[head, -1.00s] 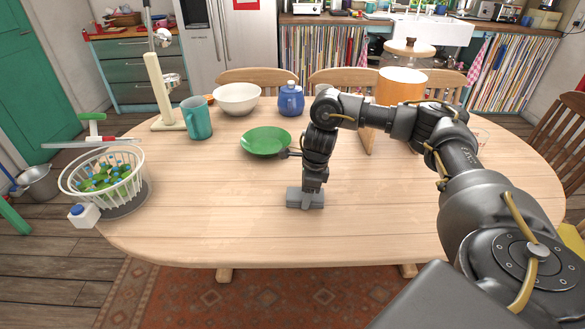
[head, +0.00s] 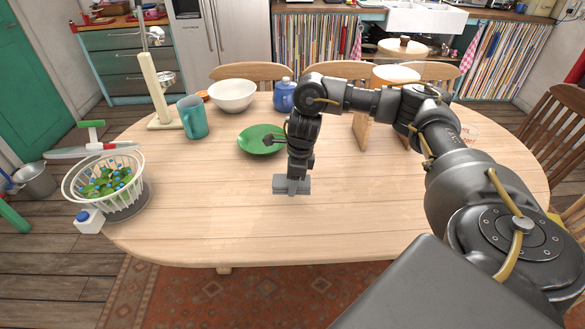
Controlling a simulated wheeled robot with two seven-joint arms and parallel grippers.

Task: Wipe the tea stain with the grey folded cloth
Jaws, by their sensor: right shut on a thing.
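The grey folded cloth (head: 303,186) lies flat on the wooden table, in front of the green plate and slightly to its right. My right gripper (head: 293,174) points down and is shut on the cloth, with fingers over its middle. No tea stain can be made out on the table; it may be hidden under the cloth or behind my arm. My left gripper is not in view.
The green plate (head: 258,141) lies just behind and left of the gripper. A teal mug (head: 194,117), white bowl (head: 232,96) and blue jar (head: 284,95) stand farther back. A white basket (head: 74,186) is at the left edge. The front of the table (head: 220,225) is clear.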

